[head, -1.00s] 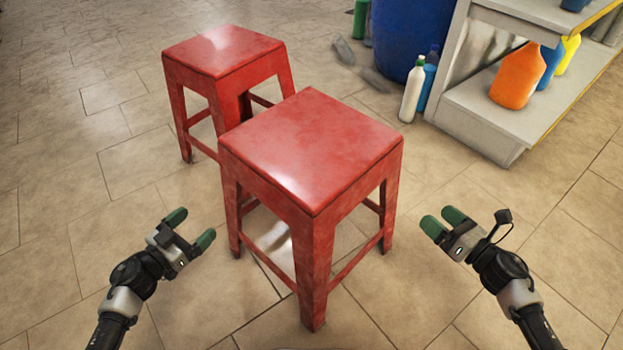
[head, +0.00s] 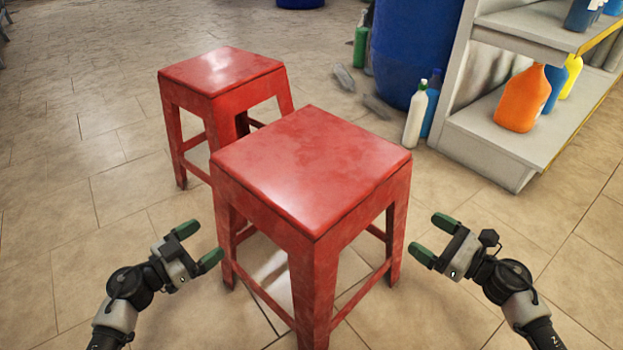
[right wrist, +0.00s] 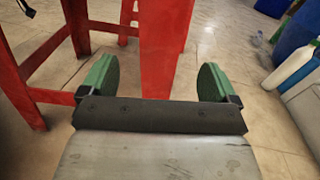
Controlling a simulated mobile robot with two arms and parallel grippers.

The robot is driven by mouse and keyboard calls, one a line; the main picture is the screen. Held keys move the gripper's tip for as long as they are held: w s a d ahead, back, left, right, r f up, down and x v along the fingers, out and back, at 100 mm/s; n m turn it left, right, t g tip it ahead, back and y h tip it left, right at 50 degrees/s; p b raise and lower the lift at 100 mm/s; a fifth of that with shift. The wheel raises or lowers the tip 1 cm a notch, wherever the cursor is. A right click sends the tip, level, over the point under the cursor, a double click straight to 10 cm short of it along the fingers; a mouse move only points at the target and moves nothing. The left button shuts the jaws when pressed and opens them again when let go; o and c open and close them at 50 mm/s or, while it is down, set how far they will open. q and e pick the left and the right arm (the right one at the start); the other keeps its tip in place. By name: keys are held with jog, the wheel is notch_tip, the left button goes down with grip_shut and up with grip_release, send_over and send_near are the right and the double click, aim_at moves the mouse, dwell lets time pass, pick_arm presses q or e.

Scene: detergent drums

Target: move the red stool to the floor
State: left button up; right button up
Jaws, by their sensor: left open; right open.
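Two red stools stand upright on the tiled floor (head: 80,235). The nearer red stool (head: 312,165) is larger in the head view, and the farther red stool (head: 222,70) is behind it to the left. My left gripper (head: 198,245) is open and empty, just left of the nearer stool's legs. My right gripper (head: 433,240) is open and empty, just right of that stool. In the right wrist view, a red stool leg (right wrist: 163,60) shows beyond and between the open fingers (right wrist: 158,82). I see no contact.
A grey shelf unit (head: 490,150) stands at the right, holding an orange bottle (head: 521,98) and others. A blue drum (head: 410,50) and a white bottle (head: 415,115) stand beside it. Open floor lies to the left.

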aim_at(222, 228)
pick_arm(q)
jog(key=x, duration=0.8)
pick_arm(e)
jog(key=x, duration=0.8)
pick_arm(q)
grip_shut()
pick_arm(e)
grip_shut()
jog(key=shift+r, duration=0.1)
